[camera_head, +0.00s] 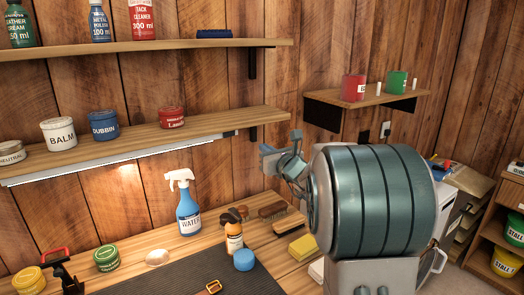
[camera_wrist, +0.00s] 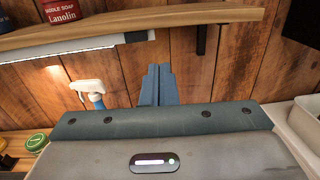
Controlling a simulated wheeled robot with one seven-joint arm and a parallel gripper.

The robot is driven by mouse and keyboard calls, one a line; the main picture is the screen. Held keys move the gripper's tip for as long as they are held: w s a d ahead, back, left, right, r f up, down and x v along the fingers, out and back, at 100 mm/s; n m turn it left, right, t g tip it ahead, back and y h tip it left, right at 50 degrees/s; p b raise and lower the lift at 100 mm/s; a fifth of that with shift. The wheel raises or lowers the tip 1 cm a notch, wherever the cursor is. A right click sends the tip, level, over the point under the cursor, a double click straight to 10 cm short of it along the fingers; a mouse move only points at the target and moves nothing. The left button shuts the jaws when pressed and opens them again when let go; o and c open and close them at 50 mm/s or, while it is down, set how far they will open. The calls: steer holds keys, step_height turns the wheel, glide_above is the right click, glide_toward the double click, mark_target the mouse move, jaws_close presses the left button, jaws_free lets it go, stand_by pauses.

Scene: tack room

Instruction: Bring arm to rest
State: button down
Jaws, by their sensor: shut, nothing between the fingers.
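My gripper (camera_head: 268,158) is raised in front of the wooden wall, to the right of the lower shelf's end and above the bench. Its blue-grey fingers (camera_wrist: 157,85) are together and hold nothing in the wrist view. My large rounded arm link fills the right middle of the head view and hides part of the wall and what stands behind it.
The lower shelf (camera_head: 215,130) carries tins, including a red one (camera_head: 172,117). A small shelf (camera_head: 390,101) with red and green tins is at the right. The bench holds a blue spray bottle (camera_head: 188,213), brushes (camera_head: 272,210) and a yellow sponge (camera_head: 302,247).

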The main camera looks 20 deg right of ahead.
steer(key=s+a+f+n+g+y, duration=0.3)
steer(key=s+a+n+g, duration=0.2)
steer(key=s+a+n, duration=0.35)
steer(key=s+a+f+n+g+y, duration=0.25)
steer(key=s+a+n+g, duration=0.35)
steer(key=s+n, duration=0.4)
steer(key=s+d+f+n+g+h, duration=0.2)
steer(key=s+d+f+n+h, duration=0.1)
steer(key=s+n, duration=0.4)
steer(key=s+d+f+n+g+h, duration=0.1)
steer(key=s+d+f+n+h, duration=0.3)
steer(key=s, duration=0.7)
step_height(320, 180, down, 3)
steer(key=n+h, duration=0.2)
steer(key=n, duration=0.2)
steer(key=shift+s+g, duration=0.35)
steer(key=shift+g, duration=0.05)
